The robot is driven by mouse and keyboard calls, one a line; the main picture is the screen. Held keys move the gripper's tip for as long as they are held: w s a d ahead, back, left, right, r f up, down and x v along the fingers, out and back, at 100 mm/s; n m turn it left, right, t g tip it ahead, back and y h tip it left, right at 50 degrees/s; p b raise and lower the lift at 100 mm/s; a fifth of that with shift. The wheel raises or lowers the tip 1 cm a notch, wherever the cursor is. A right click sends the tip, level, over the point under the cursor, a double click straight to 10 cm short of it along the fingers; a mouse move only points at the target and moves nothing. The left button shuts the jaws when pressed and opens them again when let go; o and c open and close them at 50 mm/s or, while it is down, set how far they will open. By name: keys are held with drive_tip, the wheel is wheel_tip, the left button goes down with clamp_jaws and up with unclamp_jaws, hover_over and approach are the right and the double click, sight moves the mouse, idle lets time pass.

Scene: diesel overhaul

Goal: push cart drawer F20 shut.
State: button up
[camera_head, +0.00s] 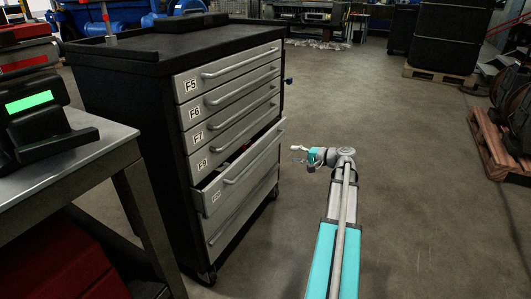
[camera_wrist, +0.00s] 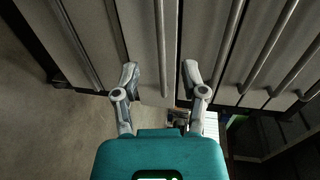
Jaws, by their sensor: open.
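The black cart (camera_head: 125,120) has grey drawers with bar handles. Drawer F20 (camera_head: 238,182), the fifth one down, stands partly open. Its small label is hard to read, and a little of its inside shows above its front. My gripper (camera_head: 297,149) is just right of that drawer front. In the wrist view my gripper (camera_wrist: 161,75) is open and empty, its two fingers spread before a drawer front (camera_wrist: 151,60) that juts out past its neighbours. A bar handle (camera_wrist: 161,45) runs between the fingers. Whether the fingertips touch the front cannot be told.
The other drawers, such as F5 (camera_head: 225,73), look shut. A metal bench (camera_head: 75,150) with a green-screened device (camera_head: 30,118) stands at the left. Pallets with black goods (camera_head: 450,40) stand at the back right. The floor (camera_head: 420,170) right of the cart is clear.

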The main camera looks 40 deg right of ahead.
sight(266, 151)
drive_tip(key=shift+w, duration=0.1)
drive_tip(key=shift+b+x, duration=1.35)
drive_tip(key=shift+x, duration=5.5)
drive_tip(key=shift+f, duration=0.1)
clamp_jaws()
